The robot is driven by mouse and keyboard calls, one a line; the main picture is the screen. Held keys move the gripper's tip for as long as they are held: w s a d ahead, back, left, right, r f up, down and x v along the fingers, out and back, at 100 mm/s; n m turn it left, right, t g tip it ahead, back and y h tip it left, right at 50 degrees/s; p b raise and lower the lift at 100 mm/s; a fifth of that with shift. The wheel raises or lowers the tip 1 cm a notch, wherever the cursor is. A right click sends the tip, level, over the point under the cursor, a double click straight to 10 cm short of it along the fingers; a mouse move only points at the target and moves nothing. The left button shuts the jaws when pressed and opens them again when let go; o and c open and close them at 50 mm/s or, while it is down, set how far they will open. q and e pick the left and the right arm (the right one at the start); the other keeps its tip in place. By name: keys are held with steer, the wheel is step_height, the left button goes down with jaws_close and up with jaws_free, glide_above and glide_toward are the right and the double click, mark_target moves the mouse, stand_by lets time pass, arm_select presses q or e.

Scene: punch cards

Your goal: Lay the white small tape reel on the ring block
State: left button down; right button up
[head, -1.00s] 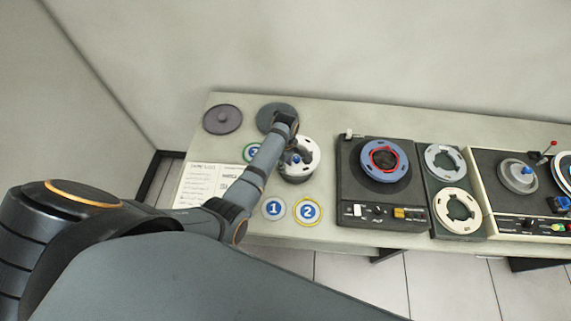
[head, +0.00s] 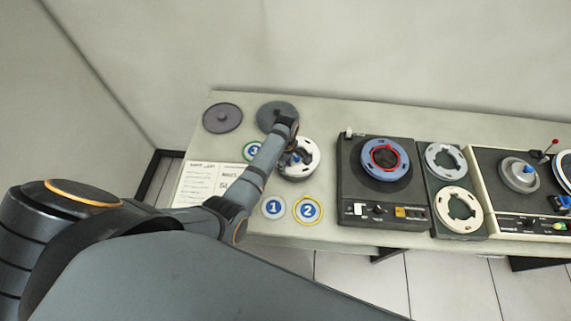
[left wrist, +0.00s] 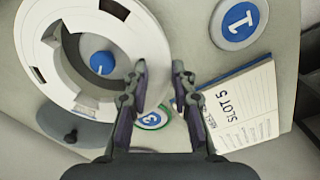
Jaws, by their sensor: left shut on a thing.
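The white small tape reel (head: 307,168) is a flat white ring with dark slots, at the table's left-middle in the head view. It fills the upper left of the left wrist view (left wrist: 117,35). A blue round thing (left wrist: 101,63) shows through its centre hole. My left gripper (left wrist: 160,72) is shut on the reel's rim; its arm hides part of the reel in the head view. I cannot tell whether the reel touches what is below. I cannot tell for certain which thing is the ring block; a dark block (head: 437,206) carries two pale rings. My right gripper is not in view.
Round markers 1 (head: 274,208), 2 (head: 308,209) and 3 (head: 250,151) lie around the reel. Two grey discs (head: 222,118) (head: 272,113) lie behind, papers (head: 196,184) at left. A tape deck (head: 375,205) with a blue reel (head: 385,159) stands to the right.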

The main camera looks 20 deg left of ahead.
arm_select(q)
steer(key=shift+f+b, duration=0.35)
steer(key=shift+f, duration=0.35)
steer(key=shift+p, duration=0.35)
steer(key=shift+f+b, duration=0.95)
steer(key=shift+f, duration=0.4)
stand_by(0.5)
steer(key=c, duration=1)
jaws_free()
steer(key=shift+c, duration=0.2)
steer(key=c, duration=0.4)
steer(key=shift+o, duration=0.2)
